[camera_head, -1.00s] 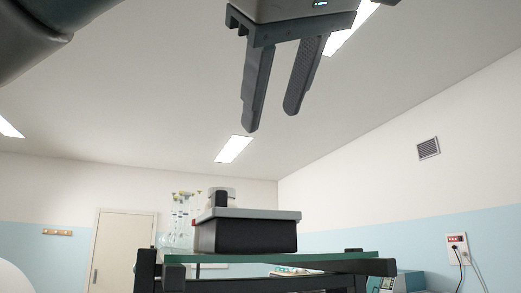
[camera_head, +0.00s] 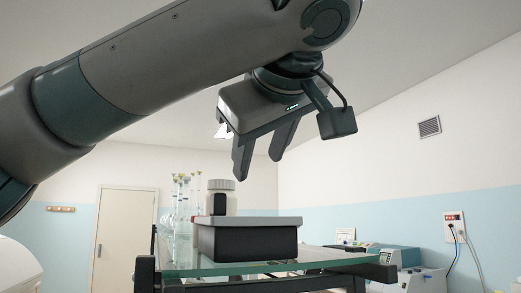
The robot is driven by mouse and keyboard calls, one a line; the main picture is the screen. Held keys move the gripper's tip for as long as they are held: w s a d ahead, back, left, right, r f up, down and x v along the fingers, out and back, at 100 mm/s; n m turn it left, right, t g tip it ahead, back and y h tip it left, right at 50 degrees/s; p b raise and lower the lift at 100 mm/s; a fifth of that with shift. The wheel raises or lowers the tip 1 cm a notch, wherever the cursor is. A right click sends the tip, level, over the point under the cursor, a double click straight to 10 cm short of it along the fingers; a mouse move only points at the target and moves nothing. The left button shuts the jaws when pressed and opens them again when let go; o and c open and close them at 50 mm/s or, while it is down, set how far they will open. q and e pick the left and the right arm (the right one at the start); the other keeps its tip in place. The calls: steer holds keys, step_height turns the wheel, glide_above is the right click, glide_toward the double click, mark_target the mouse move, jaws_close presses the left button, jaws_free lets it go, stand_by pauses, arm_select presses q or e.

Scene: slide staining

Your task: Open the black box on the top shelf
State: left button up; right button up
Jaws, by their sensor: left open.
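The black box (camera_head: 247,240) sits on the glass top shelf (camera_head: 325,257). Its grey lid (camera_head: 262,221) lies flat on it and looks closed. My left gripper (camera_head: 258,165) hangs above the box with its two fingers apart, pointing down. It is empty, with clear space between its fingertips and the lid. My right gripper is not in the view.
A grey-capped bottle (camera_head: 221,197) stands near the left end of the lid; I cannot tell whether it is on or behind it. Tall glassware (camera_head: 180,215) stands left of the box. Machines (camera_head: 415,278) are behind at right. The shelf right of the box looks mostly clear.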

arm_select(q)
jaws_close()
stand_by(0.3)
stand_by(1.1)
jaws_free()
steer(key=shift+s, duration=0.1)
